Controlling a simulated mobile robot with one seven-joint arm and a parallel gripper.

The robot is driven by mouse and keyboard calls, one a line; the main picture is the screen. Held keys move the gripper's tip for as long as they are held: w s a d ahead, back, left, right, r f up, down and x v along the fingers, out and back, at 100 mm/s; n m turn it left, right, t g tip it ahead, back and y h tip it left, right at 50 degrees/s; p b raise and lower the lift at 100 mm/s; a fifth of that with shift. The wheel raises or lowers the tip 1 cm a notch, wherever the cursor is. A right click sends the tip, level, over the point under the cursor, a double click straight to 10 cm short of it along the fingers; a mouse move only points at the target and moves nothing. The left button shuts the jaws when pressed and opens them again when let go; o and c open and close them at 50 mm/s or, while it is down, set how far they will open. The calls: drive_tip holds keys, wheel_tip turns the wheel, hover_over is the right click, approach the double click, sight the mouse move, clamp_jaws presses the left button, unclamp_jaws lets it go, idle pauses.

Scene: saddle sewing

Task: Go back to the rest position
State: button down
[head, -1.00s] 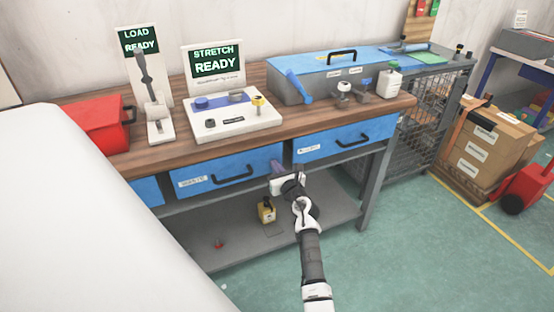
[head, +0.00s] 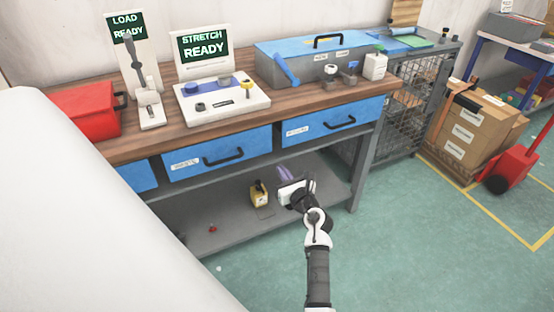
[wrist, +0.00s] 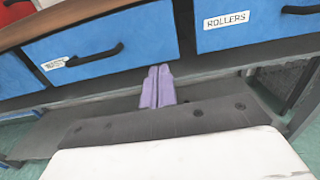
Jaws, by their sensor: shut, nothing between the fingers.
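My gripper (head: 284,176) is in front of the workbench in the head view, below the blue drawers and over the lower shelf. Its purple fingers (wrist: 158,87) are together in the wrist view, with nothing between them. The wrist view faces the drawer fronts, with a drawer labelled ROLLERS (wrist: 243,20) at the right. The fingertips appear apart from the drawers. My arm reaches up from the bottom of the head view.
The workbench (head: 150,146) carries a red box (head: 84,110), a lever stand, a STRETCH READY panel (head: 204,46) and a grey toolbox. A yellow bottle (head: 259,194) stands on the lower shelf (head: 240,226). Cardboard boxes (head: 470,125) and a red cart are right. Green floor is open.

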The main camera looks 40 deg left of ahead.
drive_tip(key=shift+s+d, duration=0.15)
drive_tip(key=shift+d, duration=0.25)
